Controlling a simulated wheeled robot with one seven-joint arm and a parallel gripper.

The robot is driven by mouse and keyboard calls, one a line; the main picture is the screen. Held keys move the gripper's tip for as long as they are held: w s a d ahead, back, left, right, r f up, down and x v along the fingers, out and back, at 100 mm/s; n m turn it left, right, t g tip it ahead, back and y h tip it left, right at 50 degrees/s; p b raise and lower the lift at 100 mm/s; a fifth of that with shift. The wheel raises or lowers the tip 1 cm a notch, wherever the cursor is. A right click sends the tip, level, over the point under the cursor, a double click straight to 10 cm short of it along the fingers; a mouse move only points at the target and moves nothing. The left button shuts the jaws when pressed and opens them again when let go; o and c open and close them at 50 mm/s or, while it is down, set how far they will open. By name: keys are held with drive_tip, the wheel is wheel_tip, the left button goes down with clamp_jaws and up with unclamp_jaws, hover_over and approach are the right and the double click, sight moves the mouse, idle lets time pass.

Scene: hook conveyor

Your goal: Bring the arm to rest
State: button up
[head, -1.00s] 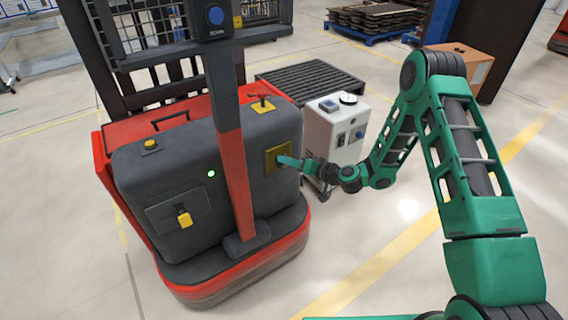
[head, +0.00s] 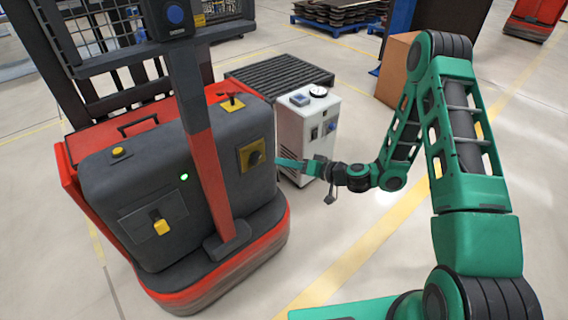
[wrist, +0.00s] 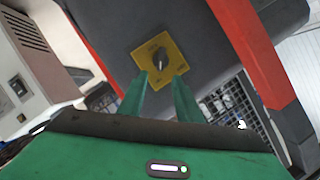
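My gripper (head: 285,164) is in front of the red and dark grey truck (head: 110,205), to the right of its yellow plate (head: 252,155). A gap shows between the fingertips and the plate. The plate carries a black rotary knob (head: 255,158). In the wrist view, the two green fingers of my gripper (wrist: 160,80) are apart with nothing between them. The knob (wrist: 160,60) on its yellow plate (wrist: 178,52) lies just beyond the fingertips. My arm is bent, reaching in from the right.
A white cabinet (head: 292,130) with a gauge stands close behind my gripper. Behind it is a dark slatted platform (head: 280,74). A cardboard box (head: 394,70) stands behind my arm. The truck's red and grey post (head: 203,150) rises left of the plate.

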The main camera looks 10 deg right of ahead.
idle(0.3)
drive_tip(key=s+d+r+g+h, duration=0.4)
drive_tip(key=s+d+r, duration=0.3)
drive_tip(key=s+d, duration=0.3)
drive_tip(key=s+d+r+g+h, duration=0.35)
drive_tip(key=s+d+r, duration=0.45)
drive_tip(key=d, duration=0.4)
drive_tip(key=s+d+r+m+h, duration=0.1)
drive_tip(key=s+d+r+m, duration=0.1)
drive_tip(key=s, duration=0.5)
drive_tip(key=s+d+r+m+g+h, duration=0.1)
drive_tip(key=s+d+r+m, duration=0.2)
drive_tip(key=s, duration=0.5)
drive_tip(key=s+d+r+m+g+h, duration=0.1)
drive_tip(key=s+d+r+m, duration=0.1)
drive_tip(key=s, duration=0.5)
drive_tip(key=shift+s+d+r+m, duration=0.15)
drive_tip(key=shift+d+r+m, duration=0.25)
drive_tip(key=shift+d, duration=0.8)
